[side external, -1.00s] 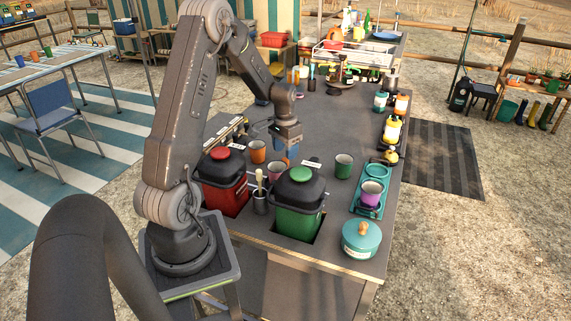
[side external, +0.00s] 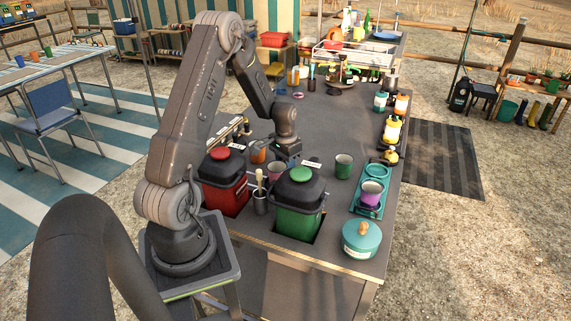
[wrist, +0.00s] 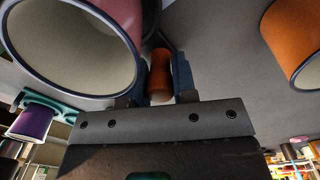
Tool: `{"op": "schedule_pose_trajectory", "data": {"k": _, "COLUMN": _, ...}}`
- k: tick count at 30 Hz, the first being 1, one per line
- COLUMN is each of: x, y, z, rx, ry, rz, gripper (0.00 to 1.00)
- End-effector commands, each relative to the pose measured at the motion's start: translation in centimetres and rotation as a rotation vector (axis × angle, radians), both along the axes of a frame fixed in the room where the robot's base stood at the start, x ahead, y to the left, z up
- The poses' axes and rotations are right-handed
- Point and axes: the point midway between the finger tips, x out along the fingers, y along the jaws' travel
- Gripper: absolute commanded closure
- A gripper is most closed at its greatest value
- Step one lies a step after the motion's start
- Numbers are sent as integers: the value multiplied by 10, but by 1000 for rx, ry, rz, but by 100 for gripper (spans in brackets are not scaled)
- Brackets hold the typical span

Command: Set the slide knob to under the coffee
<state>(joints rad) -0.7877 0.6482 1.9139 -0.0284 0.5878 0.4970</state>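An orange-brown peg with a pale rounded end (wrist: 159,70), seemingly the slide knob, stands between my gripper's two blue fingertips in the wrist view. My gripper (wrist: 160,78) looks closed around it, with a finger pad against each side. In the side external view my gripper (side external: 288,160) is low over the counter behind the green bin, and its fingertips and the knob are hidden there. I cannot read any coffee label in these frames.
A pink cup (wrist: 75,40) and an orange cup (wrist: 292,40) stand close on either side of my gripper. The red bin (side external: 222,187) and green bin (side external: 299,218) with small white labels are nearby. A dark green cup (side external: 343,166) stands to the right.

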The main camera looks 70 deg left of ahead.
Motion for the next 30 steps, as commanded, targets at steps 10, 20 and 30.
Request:
{"op": "schedule_pose_trajectory", "data": {"k": 10, "x": 0, "y": 0, "z": 0, "rx": 0, "ry": 0, "rz": 0, "gripper": 100}}
{"op": "schedule_pose_trajectory", "data": {"k": 20, "x": 17, "y": -16, "z": 0, "rx": -1, "ry": 0, "rz": -6, "gripper": 100}}
{"op": "schedule_pose_trajectory", "data": {"k": 30, "x": 74, "y": -73, "z": 0, "rx": 0, "ry": 0, "rz": -4, "gripper": 100}}
